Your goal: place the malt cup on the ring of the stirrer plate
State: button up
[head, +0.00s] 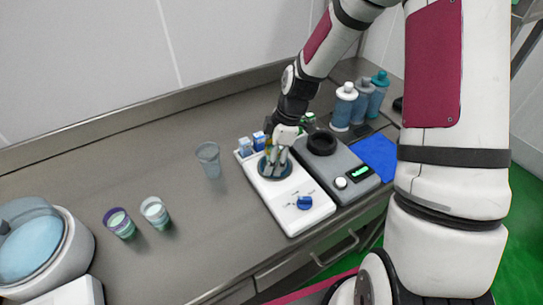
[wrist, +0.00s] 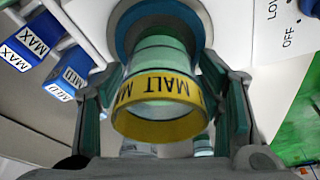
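The malt cup (wrist: 160,92), pale green with a yellow band marked MALT, is between the two fingers of my gripper (wrist: 163,75) in the wrist view. The fingertips appear to press on its sides. Its far end lies over the blue ring (wrist: 205,22) of the stirrer plate; whether it touches is hidden. In the head view my gripper (head: 275,165) points down over the ring (head: 262,174) on the white stirrer plate (head: 285,215), and the fingers mostly hide the cup.
Blue-topped blocks marked MAX (wrist: 25,45) and MED (wrist: 66,78) stand close beside the ring. A grey device (head: 350,162) adjoins the plate on the right. A clear cup (head: 209,160) and two banded cups (head: 120,223) (head: 155,212) stand left. Bottles (head: 344,106) stand behind.

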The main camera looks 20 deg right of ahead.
jog(key=w+v, duration=0.1)
jog(key=v, duration=1.1)
jog(key=s+a+r+m+t+h, duration=0.1)
jog(key=s+r+m+t, duration=0.1)
jog(key=s+r+m, duration=0.5)
jog(key=s+a+r+m+t+h, duration=0.1)
jog(key=s+r+m, duration=0.7)
jog(key=s, duration=0.8)
notch_tip(320, 180, up, 3)
jog(key=shift+s+f+m+t+h, duration=0.3)
jog(key=shift+t+h, duration=0.2)
jog(key=shift+t, duration=0.3)
jog(key=shift+r, duration=0.1)
